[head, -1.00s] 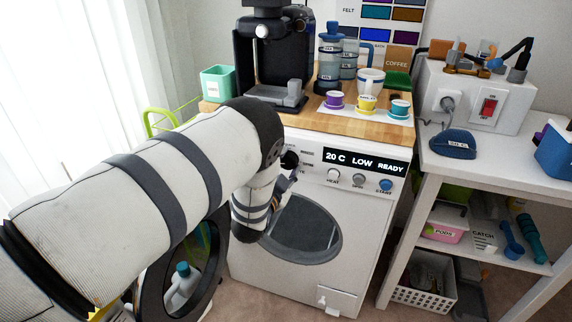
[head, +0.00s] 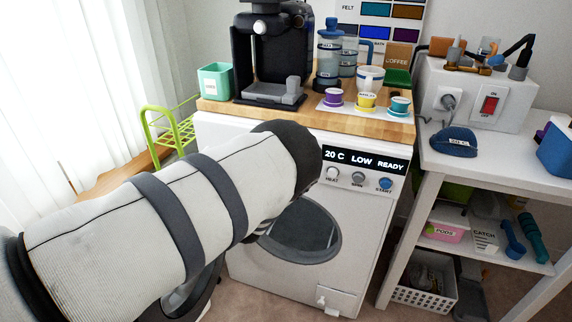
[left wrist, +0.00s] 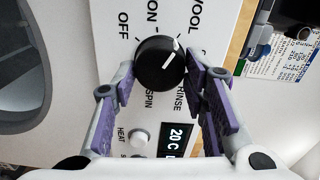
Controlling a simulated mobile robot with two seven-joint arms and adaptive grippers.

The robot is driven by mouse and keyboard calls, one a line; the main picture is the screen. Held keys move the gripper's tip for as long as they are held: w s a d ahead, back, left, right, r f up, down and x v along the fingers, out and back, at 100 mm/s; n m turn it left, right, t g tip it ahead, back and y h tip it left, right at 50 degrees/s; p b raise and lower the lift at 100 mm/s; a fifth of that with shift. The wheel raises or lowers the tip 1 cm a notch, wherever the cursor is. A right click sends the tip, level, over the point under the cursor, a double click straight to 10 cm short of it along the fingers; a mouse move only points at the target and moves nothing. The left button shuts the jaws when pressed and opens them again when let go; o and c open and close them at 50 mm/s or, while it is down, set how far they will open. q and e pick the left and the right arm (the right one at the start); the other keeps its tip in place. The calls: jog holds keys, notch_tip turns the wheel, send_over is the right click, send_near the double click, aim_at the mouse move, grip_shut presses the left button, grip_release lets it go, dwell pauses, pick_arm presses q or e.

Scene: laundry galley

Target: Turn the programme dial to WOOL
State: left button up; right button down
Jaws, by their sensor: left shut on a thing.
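The programme dial (left wrist: 160,64) is a round black knob with a white pointer line in the left wrist view. The pointer is directed up and right, to the side of the WOOL label (left wrist: 195,18); I cannot tell if it lines up exactly. OFF, SPIN and RINSE labels also stand around it. My left gripper (left wrist: 160,78) has its purple fingers on either side of the dial and is shut on it. In the head view my left arm hides the dial and the gripper. The washing machine (head: 350,205) display (head: 362,160) reads 20 C, LOW, READY. My right gripper is not in view.
HEAT (head: 332,173), SPIN (head: 358,178) and START (head: 385,184) buttons sit right of my arm. A coffee machine (head: 270,55) and several cups stand on the wooden top (head: 300,118). A white shelf unit (head: 430,190) stands at right.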

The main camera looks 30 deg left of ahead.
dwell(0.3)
pick_arm(q)
jog(key=o, duration=1.1)
jog(key=shift+a, duration=0.1)
jog(key=shift+o, duration=0.2)
jog(key=shift+s, duration=0.15)
jog(key=v, duration=1.2)
